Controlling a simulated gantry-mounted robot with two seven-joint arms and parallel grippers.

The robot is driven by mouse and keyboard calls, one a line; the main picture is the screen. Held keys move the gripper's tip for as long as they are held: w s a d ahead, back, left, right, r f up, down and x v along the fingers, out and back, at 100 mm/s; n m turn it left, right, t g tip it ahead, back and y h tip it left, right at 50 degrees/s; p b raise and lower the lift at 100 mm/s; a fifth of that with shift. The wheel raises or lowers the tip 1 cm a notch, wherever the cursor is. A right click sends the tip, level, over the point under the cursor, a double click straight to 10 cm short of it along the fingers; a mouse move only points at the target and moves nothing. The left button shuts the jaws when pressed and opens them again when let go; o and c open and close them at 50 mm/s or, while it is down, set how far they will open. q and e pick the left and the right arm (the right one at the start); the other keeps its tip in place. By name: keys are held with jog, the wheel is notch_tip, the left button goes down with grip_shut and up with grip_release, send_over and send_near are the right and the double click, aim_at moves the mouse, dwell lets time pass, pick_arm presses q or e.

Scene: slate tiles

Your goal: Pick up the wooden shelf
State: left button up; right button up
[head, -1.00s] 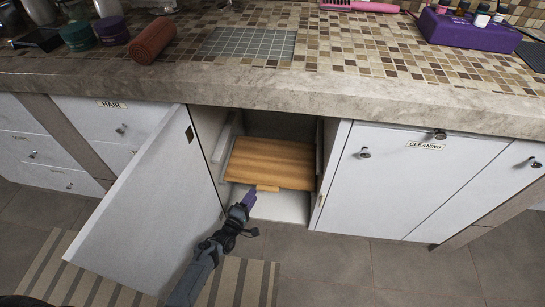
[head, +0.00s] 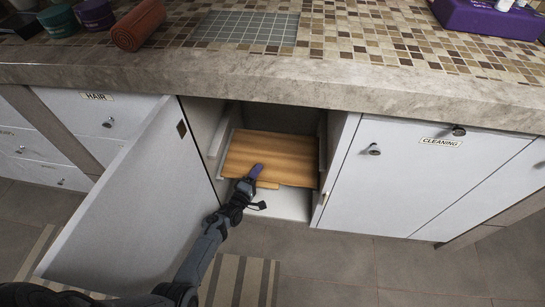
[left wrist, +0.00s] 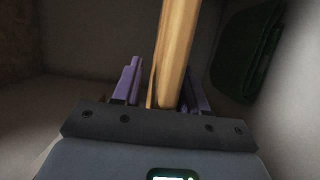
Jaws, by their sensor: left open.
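The wooden shelf (head: 275,152) is a flat light-brown board inside the open cabinet, with a small tab on its front edge. My left gripper (head: 255,173), with purple fingers, is at the front edge of the shelf, left of its middle. In the left wrist view the shelf (left wrist: 176,55) shows edge-on between the two open fingers of my left gripper (left wrist: 165,85). Whether either finger touches the board I cannot tell. My right gripper is not in view.
The open cabinet door (head: 125,205) stands to the left of my left arm. The stone counter (head: 300,85) overhangs the cabinet. A closed door labelled CLEANING (head: 425,165) is on the right. A dark green object (left wrist: 248,50) shows at right in the left wrist view.

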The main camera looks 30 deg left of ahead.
pick_arm(q)
jog(key=shift+s+d, duration=0.1)
jog(key=shift+s, duration=0.05)
jog(key=shift+s+f, duration=0.1)
jog(key=shift+c, duration=0.9)
grip_shut()
jog(key=shift+r, duration=0.3)
